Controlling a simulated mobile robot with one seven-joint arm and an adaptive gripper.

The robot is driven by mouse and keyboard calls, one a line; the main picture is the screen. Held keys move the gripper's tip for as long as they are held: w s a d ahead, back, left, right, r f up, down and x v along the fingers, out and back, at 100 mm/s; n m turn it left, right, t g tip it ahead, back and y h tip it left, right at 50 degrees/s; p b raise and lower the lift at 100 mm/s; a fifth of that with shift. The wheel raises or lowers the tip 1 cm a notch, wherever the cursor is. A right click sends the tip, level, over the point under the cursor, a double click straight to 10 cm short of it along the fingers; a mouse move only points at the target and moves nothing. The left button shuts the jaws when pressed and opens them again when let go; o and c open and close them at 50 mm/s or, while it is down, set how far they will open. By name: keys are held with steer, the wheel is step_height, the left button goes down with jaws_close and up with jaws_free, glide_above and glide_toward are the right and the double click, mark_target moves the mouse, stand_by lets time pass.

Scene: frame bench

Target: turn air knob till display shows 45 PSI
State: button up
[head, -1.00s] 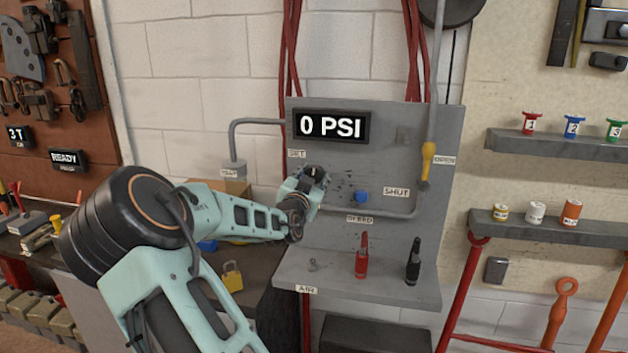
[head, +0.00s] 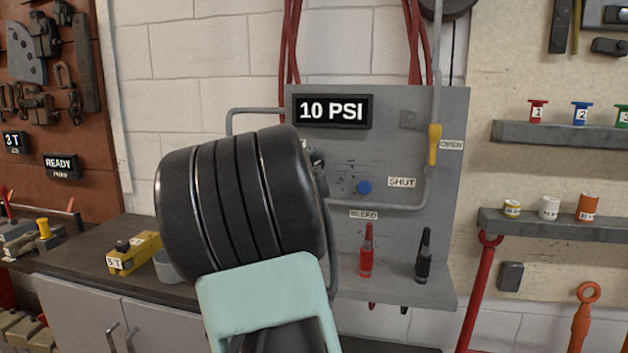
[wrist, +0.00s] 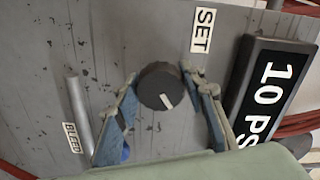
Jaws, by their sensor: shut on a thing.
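The air knob (wrist: 155,83) is a round black knob with a white pointer mark, below the SET label (wrist: 201,30) in the wrist view. My gripper (wrist: 160,75) is shut on it, one finger on each side of its rim. The display (head: 332,111) reads 10 PSI in the head view, and it also shows in the wrist view (wrist: 268,95). In the head view my arm hides the knob and most of the gripper.
A blue button (head: 364,187) sits on the grey panel (head: 385,150) right of my arm. A yellow valve handle (head: 434,145) is by the OPEN label. Red (head: 366,252) and black (head: 424,255) fittings stand on the panel's shelf.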

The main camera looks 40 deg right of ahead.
steer(key=m+b, duration=0.4)
steer(key=shift+f+m, duration=0.15)
steer(key=shift+m, duration=0.15)
steer(key=m+b, duration=0.3)
steer(key=shift+m, duration=0.3)
steer(key=m+b, duration=0.3)
steer(key=m, duration=0.1)
steer(key=shift+r+m+b, duration=0.15)
steer(key=shift+m+b, duration=0.3)
steer(key=shift+m, duration=0.35)
steer(key=shift+r+m+b, duration=0.15)
steer(key=shift+m+b, duration=0.3)
steer(key=shift+m, duration=0.35)
steer(key=o, duration=1.2)
steer(key=shift+c, duration=0.2)
steer(key=v, duration=0.7)
steer(key=shift+s+a, duration=0.2)
steer(key=shift+s, duration=0.05)
